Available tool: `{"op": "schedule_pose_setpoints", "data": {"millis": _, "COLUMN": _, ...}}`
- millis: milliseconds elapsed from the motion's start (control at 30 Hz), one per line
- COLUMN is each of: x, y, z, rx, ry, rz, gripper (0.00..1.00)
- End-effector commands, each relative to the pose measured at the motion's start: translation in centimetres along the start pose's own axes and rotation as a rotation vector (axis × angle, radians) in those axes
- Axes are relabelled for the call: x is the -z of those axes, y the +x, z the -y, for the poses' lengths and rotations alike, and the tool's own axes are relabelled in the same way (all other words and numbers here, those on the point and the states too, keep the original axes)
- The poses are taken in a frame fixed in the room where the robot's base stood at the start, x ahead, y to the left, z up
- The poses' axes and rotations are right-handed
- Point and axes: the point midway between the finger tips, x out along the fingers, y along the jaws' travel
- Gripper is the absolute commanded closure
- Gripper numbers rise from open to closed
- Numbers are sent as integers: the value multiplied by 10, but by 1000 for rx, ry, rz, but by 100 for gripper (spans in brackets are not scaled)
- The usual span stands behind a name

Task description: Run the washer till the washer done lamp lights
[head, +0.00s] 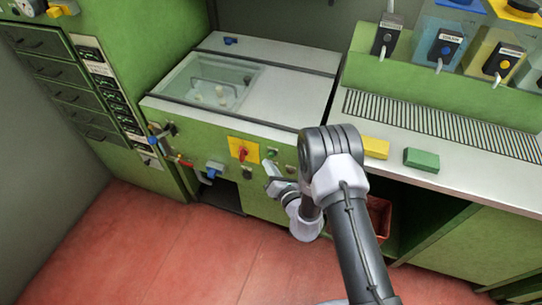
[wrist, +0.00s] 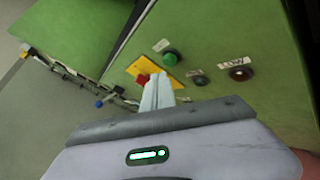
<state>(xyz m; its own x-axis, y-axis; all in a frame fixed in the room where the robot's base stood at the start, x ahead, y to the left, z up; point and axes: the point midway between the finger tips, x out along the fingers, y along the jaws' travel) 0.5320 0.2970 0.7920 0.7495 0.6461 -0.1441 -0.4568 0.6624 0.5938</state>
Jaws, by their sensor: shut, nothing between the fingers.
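The washer (head: 215,125) is a green cabinet with a pale top and a clear window, with small pale pieces behind it. On its front a red rotary switch (head: 243,152) sits on a yellow plate; the switch also shows in the wrist view (wrist: 142,79). I cannot read which is the done lamp. My gripper (head: 268,170) is shut and empty, its tips (wrist: 157,80) close to the switch; contact is unclear.
A blue-handled valve (head: 213,170) and pipes are left of the switch. A yellow block (head: 376,147) and a green block (head: 421,159) lie on the right counter. Dispensers stand behind it. A red crate (head: 378,215) is below. The red floor in front is clear.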

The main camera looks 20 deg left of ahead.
Motion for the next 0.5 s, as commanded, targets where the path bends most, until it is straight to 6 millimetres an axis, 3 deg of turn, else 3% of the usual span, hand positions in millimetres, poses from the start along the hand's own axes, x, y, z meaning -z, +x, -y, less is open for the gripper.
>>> {"op": "schedule_pose_setpoints", "data": {"millis": 500, "x": -3, "y": 5, "z": 4, "rx": 0, "ry": -1, "rz": 1, "gripper": 100}}
